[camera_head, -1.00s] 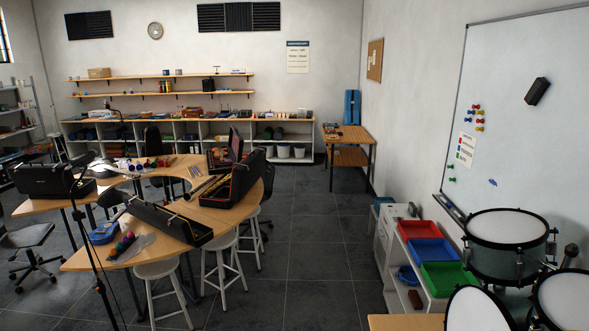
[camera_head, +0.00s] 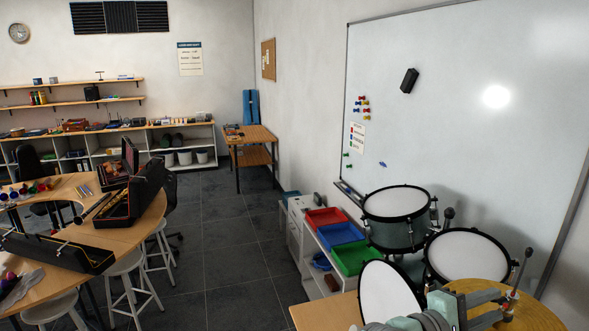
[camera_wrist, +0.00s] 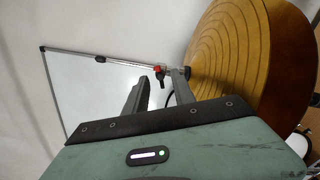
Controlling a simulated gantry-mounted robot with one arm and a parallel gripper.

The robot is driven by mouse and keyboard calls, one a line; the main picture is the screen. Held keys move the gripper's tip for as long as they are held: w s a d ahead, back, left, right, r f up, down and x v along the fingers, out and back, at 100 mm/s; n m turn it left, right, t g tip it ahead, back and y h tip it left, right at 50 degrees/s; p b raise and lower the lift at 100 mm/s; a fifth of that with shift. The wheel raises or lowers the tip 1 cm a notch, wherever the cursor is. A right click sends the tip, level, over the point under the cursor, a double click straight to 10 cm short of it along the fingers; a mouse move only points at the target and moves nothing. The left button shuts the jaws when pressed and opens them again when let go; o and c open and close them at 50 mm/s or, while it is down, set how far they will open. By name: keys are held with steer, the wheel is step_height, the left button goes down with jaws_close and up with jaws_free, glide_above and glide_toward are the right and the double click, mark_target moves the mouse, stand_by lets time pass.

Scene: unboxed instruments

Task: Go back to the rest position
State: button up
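My gripper (camera_head: 504,303) shows at the lower right of the head view, in front of the golden cymbal (camera_head: 545,312). In the wrist view my gripper (camera_wrist: 160,84) has its two grey fingers apart, with a gap between them. I see nothing held in it. The cymbal (camera_wrist: 238,60) fills the upper right of the wrist view, close beyond the right finger. A small red and black fitting (camera_wrist: 159,71) appears between the fingertips, farther off. The head view cannot show whether the fingers touch the cymbal.
Drums (camera_head: 396,204) stand beside my arm, below the whiteboard (camera_head: 440,100). A low shelf with red, blue and green trays (camera_head: 356,256) is left of them. Tables with instrument cases (camera_head: 130,200) and stools (camera_head: 122,262) are farther left. Bare floor (camera_head: 235,240) lies between.

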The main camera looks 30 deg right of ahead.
steer(key=shift+s+d, duration=0.15)
steer(key=shift+d, duration=0.3)
steer(key=shift+c, duration=0.4)
jaws_close()
steer(key=shift+f, duration=0.1)
